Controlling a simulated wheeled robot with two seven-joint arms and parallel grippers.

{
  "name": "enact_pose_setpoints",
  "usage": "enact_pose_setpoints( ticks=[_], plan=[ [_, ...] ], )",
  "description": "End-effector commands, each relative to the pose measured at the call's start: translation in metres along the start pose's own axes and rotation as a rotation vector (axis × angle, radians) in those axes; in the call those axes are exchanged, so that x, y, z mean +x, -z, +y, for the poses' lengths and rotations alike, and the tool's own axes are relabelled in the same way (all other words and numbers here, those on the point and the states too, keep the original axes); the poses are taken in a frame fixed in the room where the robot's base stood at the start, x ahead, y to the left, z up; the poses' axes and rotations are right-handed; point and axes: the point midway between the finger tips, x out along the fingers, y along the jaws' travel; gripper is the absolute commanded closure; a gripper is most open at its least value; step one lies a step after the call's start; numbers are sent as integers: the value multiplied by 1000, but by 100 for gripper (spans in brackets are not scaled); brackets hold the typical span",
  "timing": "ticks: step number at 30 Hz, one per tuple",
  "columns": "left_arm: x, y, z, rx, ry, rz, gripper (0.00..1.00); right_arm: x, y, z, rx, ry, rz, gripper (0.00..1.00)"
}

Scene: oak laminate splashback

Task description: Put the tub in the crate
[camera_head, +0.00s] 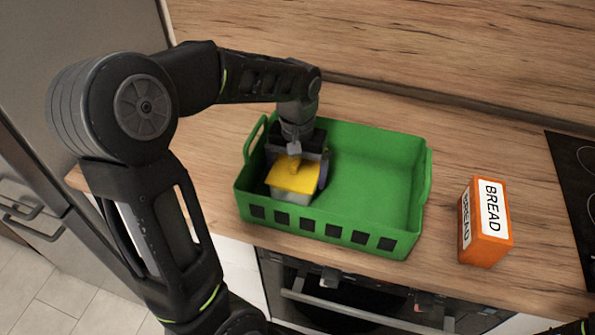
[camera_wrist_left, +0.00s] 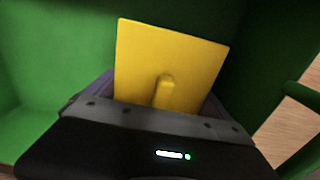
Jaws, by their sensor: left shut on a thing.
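The tub (camera_head: 293,178) has a yellow lid with a small raised knob and a pale grey body. It is inside the green crate (camera_head: 388,160), at the crate's left end. My left gripper (camera_head: 296,165) reaches down into the crate and is shut on the tub. The left wrist view shows the yellow lid of the tub (camera_wrist_left: 172,60) beyond the gripper, with the green crate walls (camera_wrist_left: 50,50) around it. The fingertips and the tub's underside are hidden, so I cannot tell if it touches the crate floor. In the head view my right gripper is not clearly visible.
An orange bread box (camera_head: 485,222) stands on the wooden counter right of the crate. A black hob (camera_head: 575,165) is at the far right. The crate's right half is empty. An oven (camera_head: 350,300) is below the counter's front edge.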

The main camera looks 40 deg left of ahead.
Motion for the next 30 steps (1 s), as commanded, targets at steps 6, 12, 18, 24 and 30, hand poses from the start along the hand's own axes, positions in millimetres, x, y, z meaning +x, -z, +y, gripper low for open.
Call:
enact_pose_setpoints(
  ticks=[6, 12, 18, 24, 30],
  plan=[
    [3, 0, 0, 0, 0, 0, 3, 2, 0, 1, 0, 1, 0, 64],
    [3, 0, 0, 0, 0, 0, 0, 2, 0, 0, -1, 1, 0, 64],
    [-3, 0, 0, 0, 0, 1, 0, -1, 0, 0, 0, 0, 0, 64],
    [-26, 1, 0, -1, -1, 5, 0, 3, 0, 1, 0, 1, 1, 64],
    [-68, 2, 0, 0, -1, 7, 0, 6, 1, 2, -1, 2, 1, 64]
  ],
)
